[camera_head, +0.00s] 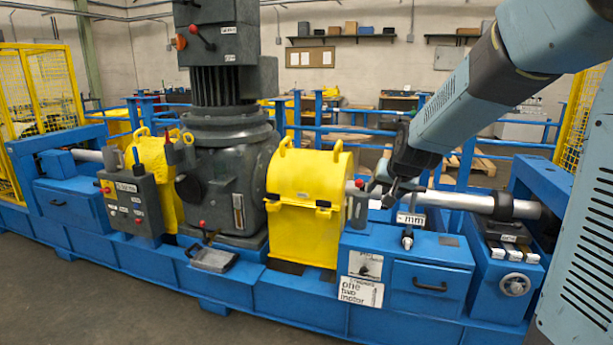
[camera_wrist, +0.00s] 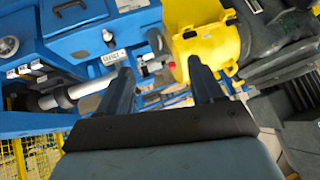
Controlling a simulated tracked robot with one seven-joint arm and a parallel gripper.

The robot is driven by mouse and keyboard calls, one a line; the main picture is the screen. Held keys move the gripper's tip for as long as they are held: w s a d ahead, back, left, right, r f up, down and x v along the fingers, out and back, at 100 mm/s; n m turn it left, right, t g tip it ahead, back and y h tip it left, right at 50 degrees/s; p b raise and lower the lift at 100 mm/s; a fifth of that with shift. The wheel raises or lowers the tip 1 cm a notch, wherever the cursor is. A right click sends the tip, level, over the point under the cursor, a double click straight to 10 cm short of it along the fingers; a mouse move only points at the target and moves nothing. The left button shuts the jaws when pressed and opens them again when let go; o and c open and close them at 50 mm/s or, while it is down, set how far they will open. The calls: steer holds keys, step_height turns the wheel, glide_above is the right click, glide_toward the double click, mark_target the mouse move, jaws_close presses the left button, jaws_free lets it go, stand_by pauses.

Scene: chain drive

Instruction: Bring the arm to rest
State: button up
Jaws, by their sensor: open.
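My arm (camera_head: 480,90) reaches in from the upper right in the head view. My gripper (camera_head: 378,188) hangs above the blue bench of the machine, just right of the yellow guard (camera_head: 308,200). In the wrist view the two dark fingers of my gripper (camera_wrist: 163,80) stand well apart, with nothing held between them. A grey, red-topped handle (camera_head: 359,204) stands close to the fingers in the head view. It also shows beyond them in the wrist view (camera_wrist: 157,42). I cannot tell whether a finger touches it.
A silver shaft (camera_head: 460,200) runs right of my gripper. A small upright lever (camera_head: 408,238) stands below it on the bench. The dark motor housing (camera_head: 230,180) and a control box (camera_head: 130,203) are further left. The floor in front (camera_head: 100,300) is clear.

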steer(key=s+d+r+n+g, duration=0.1)
steer(key=s+r, duration=0.1)
steer(key=s, duration=1.3)
steer(key=s+d+r+n+g, duration=0.1)
steer(key=s+d+r+g, duration=0.1)
steer(key=s, duration=1.4)
steer(key=shift+r+n+h, duration=0.4)
steer(key=shift+r, duration=0.35)
